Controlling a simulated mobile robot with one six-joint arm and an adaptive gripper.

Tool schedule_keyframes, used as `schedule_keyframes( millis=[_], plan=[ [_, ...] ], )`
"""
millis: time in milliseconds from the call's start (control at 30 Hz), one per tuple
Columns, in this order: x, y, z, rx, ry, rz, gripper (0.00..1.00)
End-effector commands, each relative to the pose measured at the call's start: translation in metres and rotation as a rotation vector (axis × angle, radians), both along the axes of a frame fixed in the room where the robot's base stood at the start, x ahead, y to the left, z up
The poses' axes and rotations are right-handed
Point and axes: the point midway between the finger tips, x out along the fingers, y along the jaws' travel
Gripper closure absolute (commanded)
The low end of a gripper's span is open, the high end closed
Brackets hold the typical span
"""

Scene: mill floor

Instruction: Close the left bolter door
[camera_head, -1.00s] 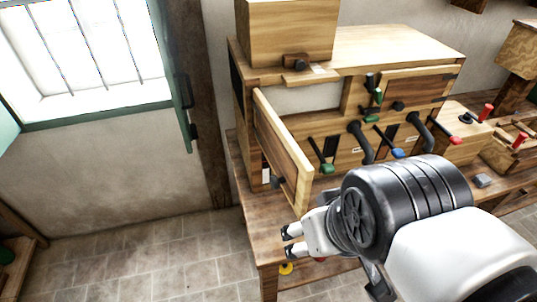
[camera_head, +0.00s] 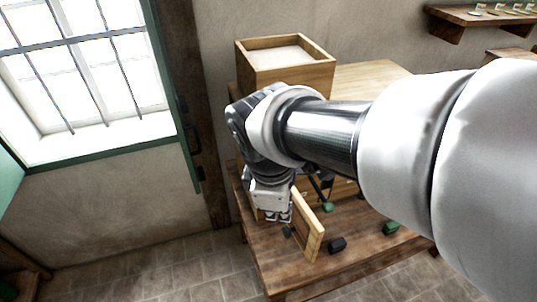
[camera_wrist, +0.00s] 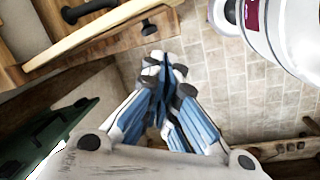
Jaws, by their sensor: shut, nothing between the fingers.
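The left bolter door (camera_head: 308,226) is a light wooden panel. It stands open, jutting out from the front of the wooden bolter cabinet (camera_head: 365,82). A small dark knob (camera_head: 289,232) is on its left face. In the wrist view the door's pale edge (camera_wrist: 100,32) runs across the upper left, with the knob (camera_wrist: 149,28) below it. My gripper (camera_head: 278,216) is beside the door's left face, near the knob; its fingers (camera_wrist: 163,75) are closed together and empty. I cannot tell whether they touch the door. My arm hides much of the cabinet front.
An open wooden box (camera_head: 285,62) stands on top of the cabinet. Green (camera_head: 391,228) and black (camera_head: 338,245) handle ends show at the front, above the bench (camera_head: 350,265). A barred window (camera_head: 85,70) is at left. Tiled floor (camera_head: 150,265) is clear below it.

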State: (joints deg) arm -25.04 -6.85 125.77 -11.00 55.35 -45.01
Motion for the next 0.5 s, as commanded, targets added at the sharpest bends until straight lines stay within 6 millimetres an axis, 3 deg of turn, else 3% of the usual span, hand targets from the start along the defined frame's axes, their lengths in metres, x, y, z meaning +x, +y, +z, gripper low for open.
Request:
schedule_keyframes(
  millis=[33,200,333,500],
  plan=[
    [0.005,0.018,-0.015,-0.049,0.045,0.138,1.00],
    [0.013,0.054,-0.044,-0.161,0.138,0.473,1.00],
    [0.015,0.065,-0.055,-0.197,0.169,0.584,1.00],
    [0.016,0.064,-0.069,-0.204,0.176,0.603,1.00]
  ],
)
